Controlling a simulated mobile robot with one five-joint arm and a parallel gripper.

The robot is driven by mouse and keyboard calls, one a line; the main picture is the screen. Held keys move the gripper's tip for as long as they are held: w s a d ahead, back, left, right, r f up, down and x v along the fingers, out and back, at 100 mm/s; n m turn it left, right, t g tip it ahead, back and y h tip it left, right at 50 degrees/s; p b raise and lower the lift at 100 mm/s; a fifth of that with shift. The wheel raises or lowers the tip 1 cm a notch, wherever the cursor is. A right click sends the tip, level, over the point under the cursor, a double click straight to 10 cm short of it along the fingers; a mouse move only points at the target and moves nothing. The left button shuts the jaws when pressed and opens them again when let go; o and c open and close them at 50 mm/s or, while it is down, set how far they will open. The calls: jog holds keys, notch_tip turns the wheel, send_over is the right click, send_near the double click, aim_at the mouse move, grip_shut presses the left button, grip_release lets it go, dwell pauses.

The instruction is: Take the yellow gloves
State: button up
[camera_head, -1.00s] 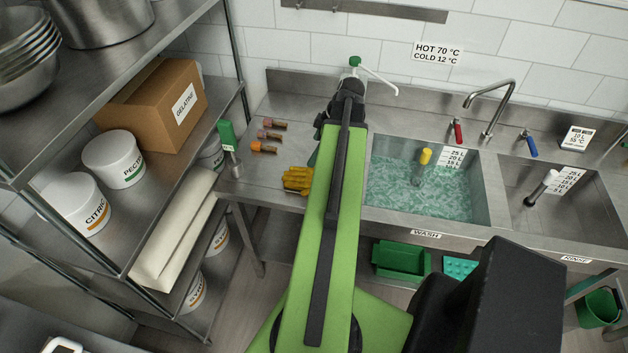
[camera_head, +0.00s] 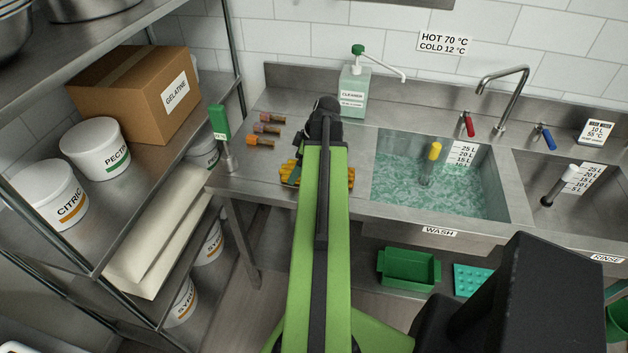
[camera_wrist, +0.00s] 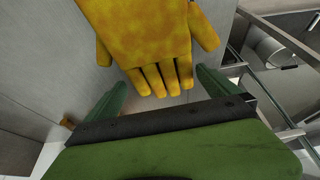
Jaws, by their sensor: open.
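The yellow gloves (camera_head: 350,177) lie on the steel counter left of the wash sink, mostly hidden behind my arm in the head view. In the wrist view a yellow glove (camera_wrist: 145,40) lies flat with its fingers pointing toward my gripper. My gripper (camera_wrist: 158,88) is open, with one green finger on each side of the glove's fingertips. I see nothing held between the fingers. In the head view the fingers are mostly hidden by my arm. I cannot tell whether they touch the glove.
The wash sink (camera_head: 490,205) with greenish water is to the right. A cleaner bottle (camera_head: 353,95) stands behind. A steel shelf (camera_head: 150,155) with a box and tubs stands far left.

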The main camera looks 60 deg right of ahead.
jog(key=shift+b+x, duration=0.35)
jog(key=shift+x, duration=0.7)
jog(key=shift+s+r, duration=0.1)
jog(key=shift+r, duration=0.05)
jog(key=c, duration=1.2)
notch_tip(320, 180, up, 5)
jog(key=p, duration=0.5)
jog(key=s+d+r+p, duration=0.1)
jog(key=s+r+p, duration=0.1)
jog(key=s, duration=0.1)
jog(key=s+d+r+p, duration=0.1)
jog(key=s+r+p, duration=0.1)
jog(key=s, duration=0.2)
jog(key=s+d+r+p, duration=0.1)
jog(key=s+r+p, duration=0.1)
jog(key=s, duration=0.2)
jog(key=shift+s, duration=0.2)
